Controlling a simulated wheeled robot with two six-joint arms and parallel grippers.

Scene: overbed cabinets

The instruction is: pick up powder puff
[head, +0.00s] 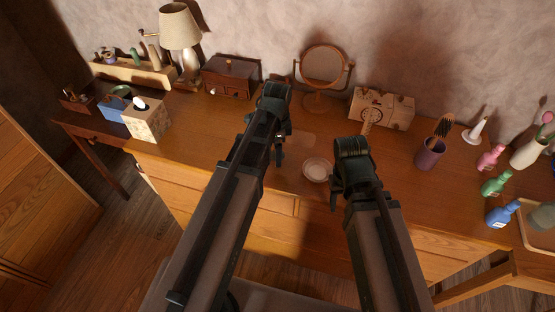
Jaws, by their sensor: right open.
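A round, pale object (317,170), which looks like the powder puff or a shallow dish with the puff in it, lies on the wooden dresser top (215,130) near its front edge. My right gripper (335,200) points down just right of and nearer than the pale object, and is apart from it as far as I can see. It is open, with its fingers mostly hidden by the wrist. My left gripper (279,157) hangs over the dresser to the left of the pale object; its opening is too small and dark to tell.
A round mirror (325,66) and a wooden box (382,107) stand behind. A purple cup with a brush (429,154) and several bottles (497,183) stand right. A tissue box (147,120), lamp (180,28) and dark drawer box (231,77) stand left.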

